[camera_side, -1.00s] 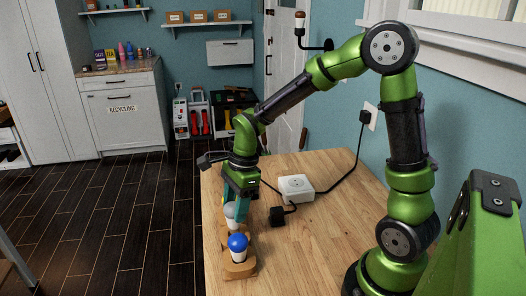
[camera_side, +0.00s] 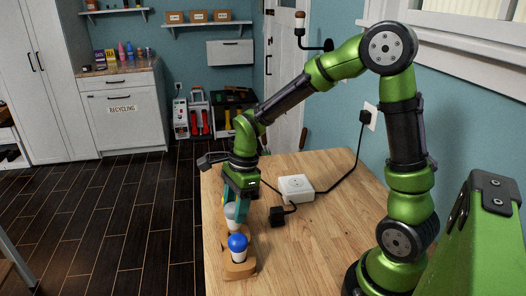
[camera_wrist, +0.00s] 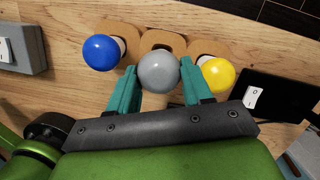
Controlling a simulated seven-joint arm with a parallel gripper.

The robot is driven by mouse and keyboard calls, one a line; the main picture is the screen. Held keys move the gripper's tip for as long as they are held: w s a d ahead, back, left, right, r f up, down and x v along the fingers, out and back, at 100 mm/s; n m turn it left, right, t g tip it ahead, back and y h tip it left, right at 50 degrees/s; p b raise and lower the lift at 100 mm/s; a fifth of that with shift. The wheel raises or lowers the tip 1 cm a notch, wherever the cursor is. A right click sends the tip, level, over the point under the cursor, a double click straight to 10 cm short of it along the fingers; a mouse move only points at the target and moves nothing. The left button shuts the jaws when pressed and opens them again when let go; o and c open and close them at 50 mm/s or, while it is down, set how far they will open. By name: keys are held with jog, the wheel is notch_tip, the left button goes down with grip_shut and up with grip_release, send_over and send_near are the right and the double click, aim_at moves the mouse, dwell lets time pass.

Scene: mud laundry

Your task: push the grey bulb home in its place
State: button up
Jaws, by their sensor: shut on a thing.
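The grey bulb (camera_wrist: 158,72) is between the two teal fingers of my gripper (camera_wrist: 157,88), which is shut on it. In the side view the grey bulb (camera_side: 231,211) stands roughly upright below my gripper (camera_side: 236,205), over the wooden holder (camera_side: 240,270). The blue bulb (camera_side: 238,243) sits in the holder nearer the side camera; it also shows in the wrist view (camera_wrist: 101,52). The yellow bulb (camera_wrist: 218,75) is on the other side of the grey one, close to a finger. The base of the grey bulb is hidden in the wrist view, so its depth in the holder cannot be told.
A dark box with a white switch (camera_wrist: 268,96) is near the yellow bulb. The table's left edge is close to the holder.

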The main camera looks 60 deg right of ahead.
jog(key=shift+f, duration=0.4)
jog(key=shift+f, duration=0.2)
dwell(0.3)
jog(key=shift+x, duration=0.9)
dwell(2.9)
jog(key=shift+s+d, duration=0.1)
jog(key=shift+d, duration=0.1)
jog(key=o, duration=1.2)
jog(key=c, duration=0.3)
jog(key=shift+r, duration=0.1)
jog(key=shift+c, duration=0.2)
jog(key=shift+w+a+v, duration=0.1)
jog(key=shift+a+v, duration=0.15)
jog(key=shift+v, duration=1.05)
jog(key=shift+w+a+v, duration=0.1)
jog(key=shift+a+v, duration=0.2)
jog(key=shift+v, duration=0.95)
jog(key=shift+w+a+v, duration=0.15)
jog(key=shift+a+v, duration=0.1)
jog(key=shift+v, duration=1.05)
jog(key=shift+r, duration=0.15)
